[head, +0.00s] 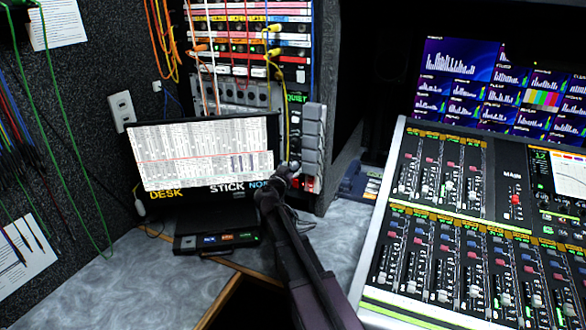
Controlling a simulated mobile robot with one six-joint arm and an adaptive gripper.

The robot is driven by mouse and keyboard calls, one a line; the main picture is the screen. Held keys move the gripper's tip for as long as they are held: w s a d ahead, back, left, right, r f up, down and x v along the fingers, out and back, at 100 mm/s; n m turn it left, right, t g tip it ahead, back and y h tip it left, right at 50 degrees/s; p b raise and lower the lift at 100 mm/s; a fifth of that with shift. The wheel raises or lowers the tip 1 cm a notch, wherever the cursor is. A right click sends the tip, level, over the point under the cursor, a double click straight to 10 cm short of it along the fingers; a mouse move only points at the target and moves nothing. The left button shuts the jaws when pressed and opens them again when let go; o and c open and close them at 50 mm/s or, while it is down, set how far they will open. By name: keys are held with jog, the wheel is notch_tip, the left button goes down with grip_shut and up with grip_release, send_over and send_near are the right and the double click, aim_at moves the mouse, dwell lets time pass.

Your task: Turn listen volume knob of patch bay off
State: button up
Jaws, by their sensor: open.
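The patch bay (247,22) stands in the rack at the back, upper middle, with rows of coloured strips and patch cords plugged into it. Below the rows is a grey panel (232,92) with several round dark fittings. I cannot pick out the listen volume knob for certain; it may be hidden by my gripper or too small to tell. My gripper (288,168) is at the lower right of the rack, just right of the laptop screen. It is open. From this view I cannot tell whether it touches anything there.
An open laptop (205,157) stands left of my gripper, in front of the rack. Grey stacked blocks (313,140) are on the rack's right side. Yellow and other cords hang in front of the rack. A mixing console (470,225) fills the right. The grey desktop (130,285) is clear at lower left.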

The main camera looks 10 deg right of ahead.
jog(key=shift+w+d, duration=0.1)
grip_shut()
dwell(0.3)
